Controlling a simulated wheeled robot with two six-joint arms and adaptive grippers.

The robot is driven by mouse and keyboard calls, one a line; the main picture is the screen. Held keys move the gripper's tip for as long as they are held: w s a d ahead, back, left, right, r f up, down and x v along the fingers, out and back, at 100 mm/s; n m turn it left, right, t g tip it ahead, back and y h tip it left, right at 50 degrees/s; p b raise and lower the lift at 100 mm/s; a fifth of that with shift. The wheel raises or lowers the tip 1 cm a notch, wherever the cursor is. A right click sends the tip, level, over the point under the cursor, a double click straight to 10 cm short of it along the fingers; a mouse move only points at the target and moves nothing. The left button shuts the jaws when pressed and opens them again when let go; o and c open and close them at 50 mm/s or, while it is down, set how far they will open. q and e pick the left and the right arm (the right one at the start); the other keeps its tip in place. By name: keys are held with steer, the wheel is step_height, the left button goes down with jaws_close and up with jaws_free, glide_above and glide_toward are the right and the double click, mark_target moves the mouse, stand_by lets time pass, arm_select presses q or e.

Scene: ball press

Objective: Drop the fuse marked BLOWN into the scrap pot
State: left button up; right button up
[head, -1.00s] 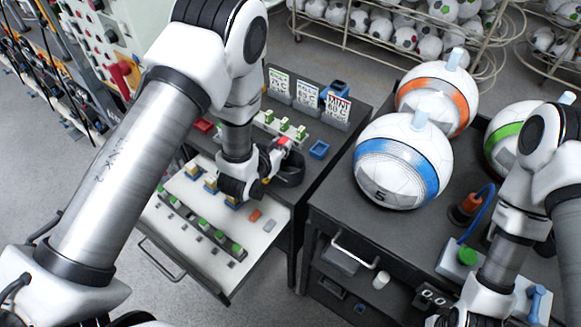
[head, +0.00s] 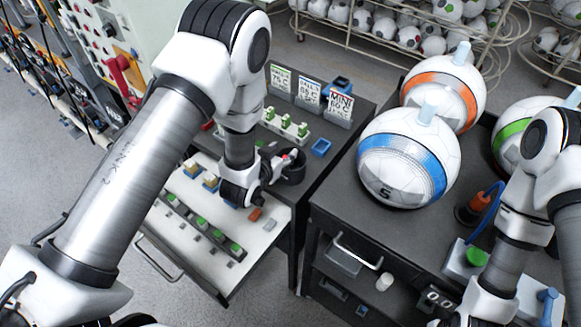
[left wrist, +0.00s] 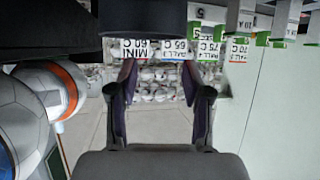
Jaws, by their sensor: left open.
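The pot (left wrist: 145,18) shows there at the top, just past the fingertips. A small red and white piece (head: 290,155) shows at the fingertips; I cannot tell what it is. No BLOWN marking is readable, and the pot's inside is hidden. My right gripper is out of view.
Green-topped fuses (head: 286,122) and label cards (head: 309,93) stand behind the pot. Large balls (head: 402,160) fill the right bench.

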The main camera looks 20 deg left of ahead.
arm_select(q)
steer(key=v, duration=1.1)
steer(key=shift+s, duration=0.4)
